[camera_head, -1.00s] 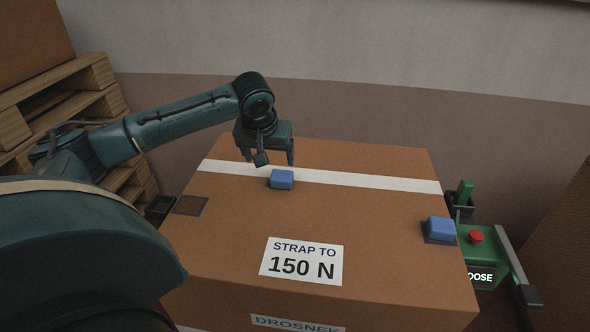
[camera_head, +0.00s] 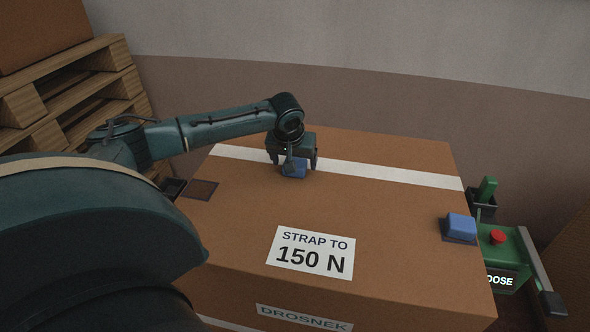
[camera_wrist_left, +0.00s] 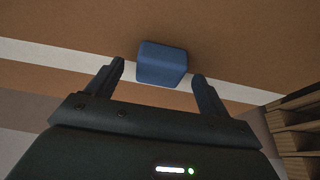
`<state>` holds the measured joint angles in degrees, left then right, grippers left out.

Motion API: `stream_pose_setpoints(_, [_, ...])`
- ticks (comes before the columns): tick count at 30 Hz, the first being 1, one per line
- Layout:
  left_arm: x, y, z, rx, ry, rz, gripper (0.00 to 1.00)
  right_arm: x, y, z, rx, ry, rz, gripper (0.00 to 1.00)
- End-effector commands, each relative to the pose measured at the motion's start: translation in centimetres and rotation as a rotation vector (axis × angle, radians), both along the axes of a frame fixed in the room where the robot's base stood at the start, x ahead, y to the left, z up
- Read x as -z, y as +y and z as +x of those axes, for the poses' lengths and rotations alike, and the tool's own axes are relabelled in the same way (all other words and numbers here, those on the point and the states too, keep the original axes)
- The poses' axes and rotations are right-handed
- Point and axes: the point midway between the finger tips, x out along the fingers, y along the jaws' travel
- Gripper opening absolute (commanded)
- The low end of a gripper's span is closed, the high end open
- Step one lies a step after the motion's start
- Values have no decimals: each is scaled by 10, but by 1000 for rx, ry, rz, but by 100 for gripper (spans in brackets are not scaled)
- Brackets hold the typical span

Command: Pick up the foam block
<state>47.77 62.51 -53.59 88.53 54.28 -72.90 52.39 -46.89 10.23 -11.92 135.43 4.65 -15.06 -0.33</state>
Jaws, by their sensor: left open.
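A blue foam block (camera_head: 294,169) lies on top of a large brown cardboard box (camera_head: 380,215), by the white strip across it. My left gripper (camera_head: 293,167) is above the block with its fingers on either side, partly hiding it. In the left wrist view the block (camera_wrist_left: 162,64) shows between and just beyond the tips of the open left gripper (camera_wrist_left: 160,72), with a gap on each side. A second blue block (camera_head: 460,227) sits on a dark patch at the box's right edge. My right gripper is not in view.
A white label reading "STRAP TO 150 N" (camera_head: 311,252) is on the box top. An empty dark patch (camera_head: 199,189) lies at its left edge. A green tool with a red button (camera_head: 497,237) stands at the right. Wooden pallets (camera_head: 75,95) are at the back left.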

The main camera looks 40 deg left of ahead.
Motion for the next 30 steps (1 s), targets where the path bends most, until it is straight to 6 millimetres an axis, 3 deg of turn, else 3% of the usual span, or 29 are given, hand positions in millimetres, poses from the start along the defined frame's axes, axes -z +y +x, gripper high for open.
stream_pose_setpoints(4, [16, 3, 5, 1, 0, 0, 80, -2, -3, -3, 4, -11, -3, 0])
stream_pose_setpoints(12, [17, 4, 6, 1, 0, 0, 80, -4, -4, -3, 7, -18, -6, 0])
stream_pose_setpoints(30, [17, 4, 6, 1, 0, 0, 32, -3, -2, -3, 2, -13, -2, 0])
